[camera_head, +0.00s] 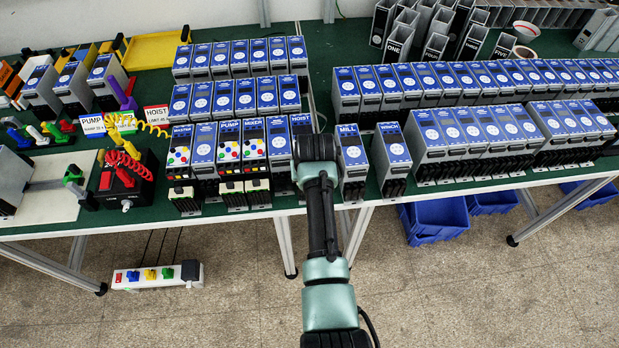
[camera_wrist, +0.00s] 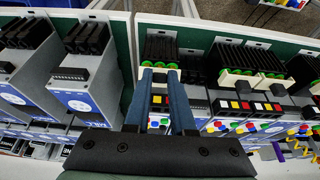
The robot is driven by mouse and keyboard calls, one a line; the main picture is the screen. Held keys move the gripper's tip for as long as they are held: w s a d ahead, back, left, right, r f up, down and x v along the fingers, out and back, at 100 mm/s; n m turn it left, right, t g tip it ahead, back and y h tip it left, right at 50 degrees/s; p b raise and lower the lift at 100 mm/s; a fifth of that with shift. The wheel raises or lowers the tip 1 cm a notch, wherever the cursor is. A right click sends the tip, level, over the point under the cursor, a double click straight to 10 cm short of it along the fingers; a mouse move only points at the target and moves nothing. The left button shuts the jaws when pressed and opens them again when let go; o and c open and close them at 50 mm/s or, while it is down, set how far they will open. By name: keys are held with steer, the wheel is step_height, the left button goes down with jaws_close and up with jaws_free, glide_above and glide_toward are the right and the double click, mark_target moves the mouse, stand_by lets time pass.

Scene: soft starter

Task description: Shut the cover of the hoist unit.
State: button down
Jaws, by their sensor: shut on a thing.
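The hoist unit (camera_head: 301,121) stands in the front row of the table, right of the mixer unit, its lower front hidden behind my arm in the head view. In the wrist view, the hoist unit's terminal end (camera_wrist: 159,50) shows a pale strip with green connectors, and coloured spots show lower between my fingers. My gripper (camera_wrist: 160,70) reaches over this unit with two blue fingers, a narrow gap between them. It is shut on the unit's cover, but the gripped part is mostly hidden. How far the cover is open cannot be told.
The mill unit (camera_head: 351,153) stands close on the right. A plain blue-faced unit (camera_head: 279,138) and the mixer unit (camera_head: 253,142) stand close on the left. More units fill the rows behind.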

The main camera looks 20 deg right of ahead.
stand_by(0.4)
steer(key=c, duration=0.8)
jaws_free()
steer(key=shift+o, duration=0.2)
steer(key=b+v, duration=0.1)
steer(key=v, duration=1.2)
